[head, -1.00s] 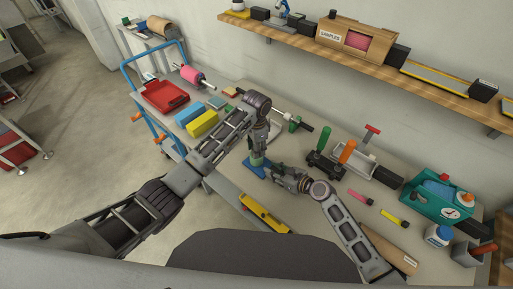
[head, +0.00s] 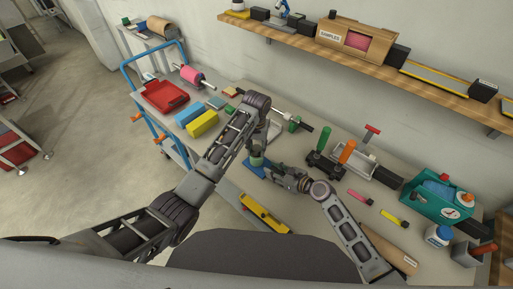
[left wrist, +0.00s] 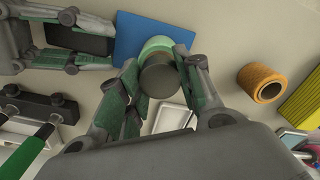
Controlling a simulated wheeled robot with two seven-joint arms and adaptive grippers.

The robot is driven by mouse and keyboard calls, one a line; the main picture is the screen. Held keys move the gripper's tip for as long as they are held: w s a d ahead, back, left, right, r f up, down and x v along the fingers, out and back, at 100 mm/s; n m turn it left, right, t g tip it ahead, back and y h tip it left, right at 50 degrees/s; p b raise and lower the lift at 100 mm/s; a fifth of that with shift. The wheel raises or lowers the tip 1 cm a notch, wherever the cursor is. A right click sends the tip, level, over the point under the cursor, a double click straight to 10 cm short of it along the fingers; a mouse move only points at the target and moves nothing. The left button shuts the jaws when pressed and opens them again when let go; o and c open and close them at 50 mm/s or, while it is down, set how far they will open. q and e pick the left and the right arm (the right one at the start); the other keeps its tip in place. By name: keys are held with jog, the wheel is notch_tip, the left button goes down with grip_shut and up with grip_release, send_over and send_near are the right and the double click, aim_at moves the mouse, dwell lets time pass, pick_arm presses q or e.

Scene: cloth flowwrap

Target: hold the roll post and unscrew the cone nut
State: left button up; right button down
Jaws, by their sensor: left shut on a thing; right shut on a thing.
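The roll post (head: 257,161) is a short green upright piece on a blue base plate (left wrist: 136,32) at the table's front edge. In the left wrist view its green rim (left wrist: 157,44) shows below a dark round piece, which I take to be the cone nut (left wrist: 158,76). My left gripper (head: 259,149) is above the post, its fingers shut on both sides of the dark nut. My right gripper (head: 267,167) comes in low from the right, shut on the post beside the plate. Its exact contact is hidden in both views.
Yellow and blue blocks (head: 202,123), a red tray (head: 165,96) and a pink roll (head: 191,75) lie to the left. A black stand with green and orange handles (head: 325,165) stands to the right. An orange ring (left wrist: 261,82) lies near the post.

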pick_arm(q)
jog(key=n, duration=0.7)
dwell(0.3)
jog(key=o, duration=1.1)
jog(key=shift+r, duration=0.15)
jog(key=shift+r, duration=2.15)
jog(key=shift+c, duration=0.2)
